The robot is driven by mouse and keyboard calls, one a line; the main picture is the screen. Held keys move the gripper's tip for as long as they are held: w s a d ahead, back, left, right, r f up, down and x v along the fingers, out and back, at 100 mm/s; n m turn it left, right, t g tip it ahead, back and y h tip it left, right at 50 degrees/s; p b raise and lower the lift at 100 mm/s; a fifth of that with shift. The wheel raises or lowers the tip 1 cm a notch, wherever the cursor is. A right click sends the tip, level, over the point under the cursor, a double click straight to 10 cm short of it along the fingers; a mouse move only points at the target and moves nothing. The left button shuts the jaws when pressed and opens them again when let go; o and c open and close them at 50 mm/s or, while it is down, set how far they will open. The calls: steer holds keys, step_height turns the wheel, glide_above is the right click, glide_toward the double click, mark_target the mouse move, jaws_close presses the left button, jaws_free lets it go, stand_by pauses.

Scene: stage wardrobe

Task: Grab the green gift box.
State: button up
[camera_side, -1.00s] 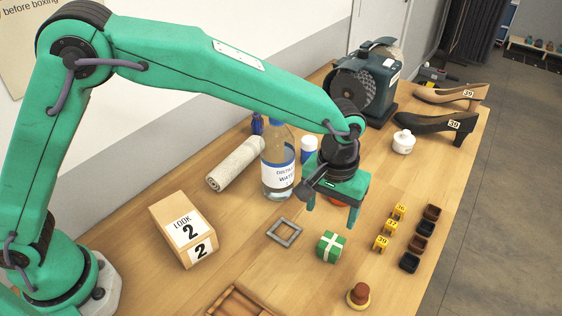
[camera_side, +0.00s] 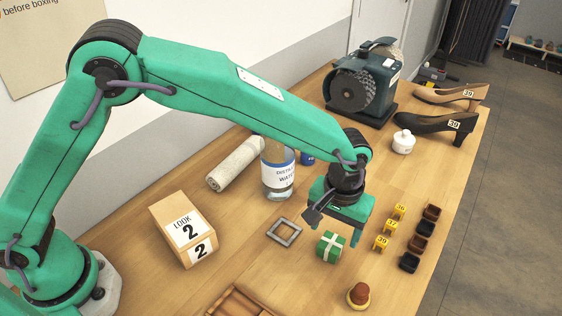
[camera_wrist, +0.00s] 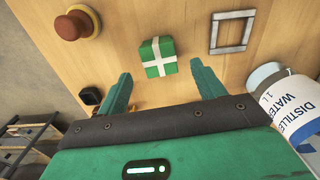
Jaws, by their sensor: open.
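The green gift box (camera_side: 330,246) with white ribbon bands sits on the wooden table in the side view. It also shows in the wrist view (camera_wrist: 158,57), ahead of the fingertips and between their lines. My gripper (camera_side: 333,232) is open and empty. In the side view it hangs low above and just behind the box, with its fingers pointing down. In the wrist view both green fingers of my gripper (camera_wrist: 164,80) are spread apart, and the box is not between them.
A grey square frame (camera_side: 284,232) lies left of the box, with a water bottle (camera_side: 278,175) behind it. A red-topped knob (camera_side: 359,295) stands in front. Yellow number tags (camera_side: 391,227) and small dark trays (camera_side: 421,227) lie to the right.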

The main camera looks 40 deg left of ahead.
mark_target(332, 242)
steer(key=shift+s+f, duration=0.2)
steer(key=shift+f, duration=2.4)
steer(key=shift+c, duration=0.2)
steer(key=c, duration=1)
